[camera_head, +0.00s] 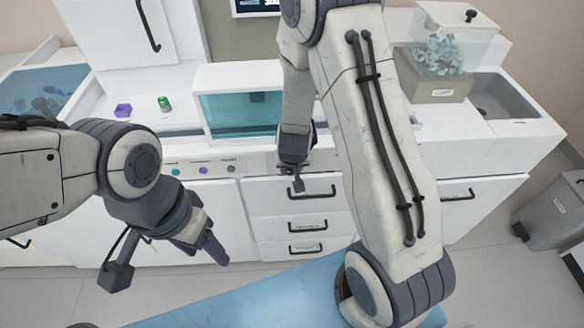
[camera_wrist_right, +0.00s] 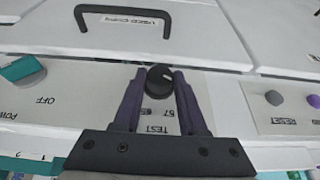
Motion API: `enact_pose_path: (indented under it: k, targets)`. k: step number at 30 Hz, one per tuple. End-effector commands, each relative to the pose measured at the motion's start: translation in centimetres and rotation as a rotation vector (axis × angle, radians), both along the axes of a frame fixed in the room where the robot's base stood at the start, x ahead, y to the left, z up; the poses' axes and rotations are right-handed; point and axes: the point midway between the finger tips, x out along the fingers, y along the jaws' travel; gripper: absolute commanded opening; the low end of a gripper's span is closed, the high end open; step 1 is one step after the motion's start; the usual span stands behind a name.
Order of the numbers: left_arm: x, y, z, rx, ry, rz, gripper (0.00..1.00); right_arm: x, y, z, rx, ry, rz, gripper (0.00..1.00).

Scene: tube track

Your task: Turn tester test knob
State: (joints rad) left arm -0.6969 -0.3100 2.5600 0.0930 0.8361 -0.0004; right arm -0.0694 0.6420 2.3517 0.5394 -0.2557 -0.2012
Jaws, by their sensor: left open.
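The black test knob (camera_wrist_right: 160,79) sits on a white panel strip above an upside-down TEST label in the right wrist view. Its pale pointer mark faces right. My right gripper (camera_wrist_right: 159,73) has one dark finger on each side of the knob, with the tips very near its sides. I cannot tell whether both fingers touch it. In the head view my right gripper (camera_head: 293,180) is at the front of the counter, and the knob is not distinguishable there. My left gripper (camera_head: 165,262) is open and empty, in front of the cabinets at left.
In the right wrist view a teal power knob (camera_wrist_right: 22,70) lies left of the test knob; grey (camera_wrist_right: 273,98) and purple (camera_wrist_right: 314,101) buttons lie right. A black drawer handle (camera_wrist_right: 124,15) is beyond the knob. A blue surface (camera_head: 240,297) is below the arms.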

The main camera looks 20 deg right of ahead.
Motion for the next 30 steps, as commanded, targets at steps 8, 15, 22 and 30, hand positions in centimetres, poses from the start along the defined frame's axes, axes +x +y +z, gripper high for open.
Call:
enact_pose_path:
  k: [8, 15, 22, 30]
  targets:
    - [0.0, 0.0, -0.8, 0.000, 0.000, 0.000, 0.59, 0.3, -0.1, -0.1, 0.009, -0.011, -0.006, 0.00]
    - [0.0, 0.0, -4.5, 0.000, 0.000, 0.000, 0.59, 1.2, 0.3, -0.6, 0.057, -0.035, -0.003, 0.00]
    - [0.0, 0.0, -10.2, 0.000, 0.000, 0.000, 0.59, 1.4, 0.5, -0.9, 0.119, -0.060, 0.006, 0.00]
    - [0.0, 0.0, -16.9, 0.000, 0.000, 0.000, 0.59, 1.0, -0.4, -1.1, 0.171, -0.072, -0.008, 0.00]
